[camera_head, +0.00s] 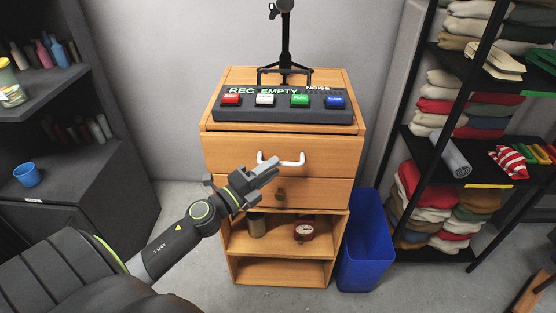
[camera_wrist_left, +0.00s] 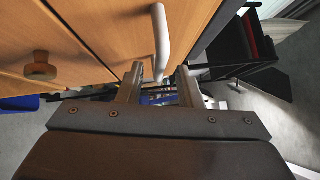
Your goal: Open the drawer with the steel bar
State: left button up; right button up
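The steel bar (camera_head: 290,162) is a pale, bent handle on the front of the upper drawer (camera_head: 230,154) of a wooden cabinet. The drawer looks shut. In the left wrist view the fingers of my left gripper (camera_wrist_left: 160,84) stand apart. The near end of the bar (camera_wrist_left: 160,40) shows in line with the gap between them; I cannot tell whether they touch it. My right gripper is in neither view.
A lower drawer with a round brown knob (camera_head: 280,196) sits below, above open shelves. A panel with coloured buttons (camera_head: 283,104) stands on top. A blue bin (camera_head: 366,245) stands right of the cabinet. Shelving with folded cloth is at the right, dark shelves at the left.

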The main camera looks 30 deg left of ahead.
pick_arm(q)
jog(key=p+x, duration=0.1)
jog(key=x, duration=0.2)
grip_shut()
dwell(0.5)
